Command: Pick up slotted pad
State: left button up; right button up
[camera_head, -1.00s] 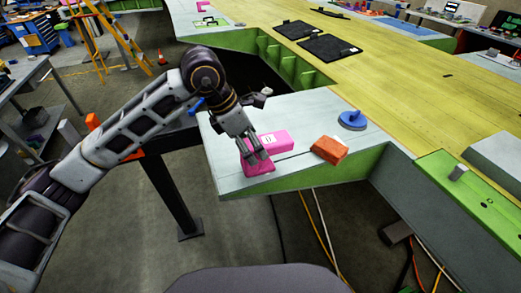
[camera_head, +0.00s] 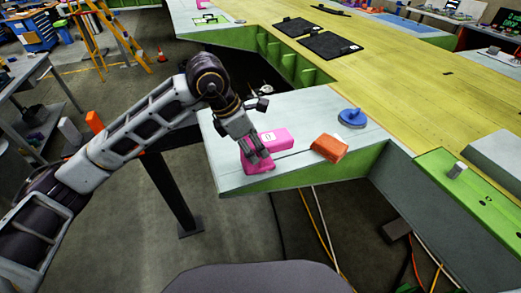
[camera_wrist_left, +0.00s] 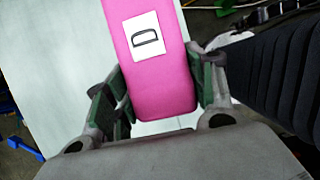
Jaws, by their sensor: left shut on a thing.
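The slotted pad appears to be the pink block (camera_head: 281,137) with a white label near the front corner of the pale work surface. It shows larger in the left wrist view (camera_wrist_left: 165,80), where its label carries a black D-shaped outline. My left gripper (camera_head: 256,156) is shut on the pink block from above, with green-padded fingers on either side in the left wrist view (camera_wrist_left: 163,98). The fingers hide part of the block in the head view. I cannot tell whether it is lifted clear of the surface. My right gripper is not in view.
An orange block (camera_head: 329,148) and a blue round handled object (camera_head: 352,118) stand to the right of the pink block. Black mats (camera_head: 330,45) lie on the yellow-green panel behind. The pale surface's front edge (camera_head: 285,182) is close to the gripper.

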pick_arm(q)
jog(key=shift+c, duration=1)
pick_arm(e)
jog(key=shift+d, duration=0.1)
pick_arm(q)
jog(key=shift+r, duration=0.1)
notch_tip(320, 180, up, 8)
jog(key=shift+r+b, duration=0.1)
jog(key=shift+b, duration=0.55)
jog(key=shift+r, duration=0.8)
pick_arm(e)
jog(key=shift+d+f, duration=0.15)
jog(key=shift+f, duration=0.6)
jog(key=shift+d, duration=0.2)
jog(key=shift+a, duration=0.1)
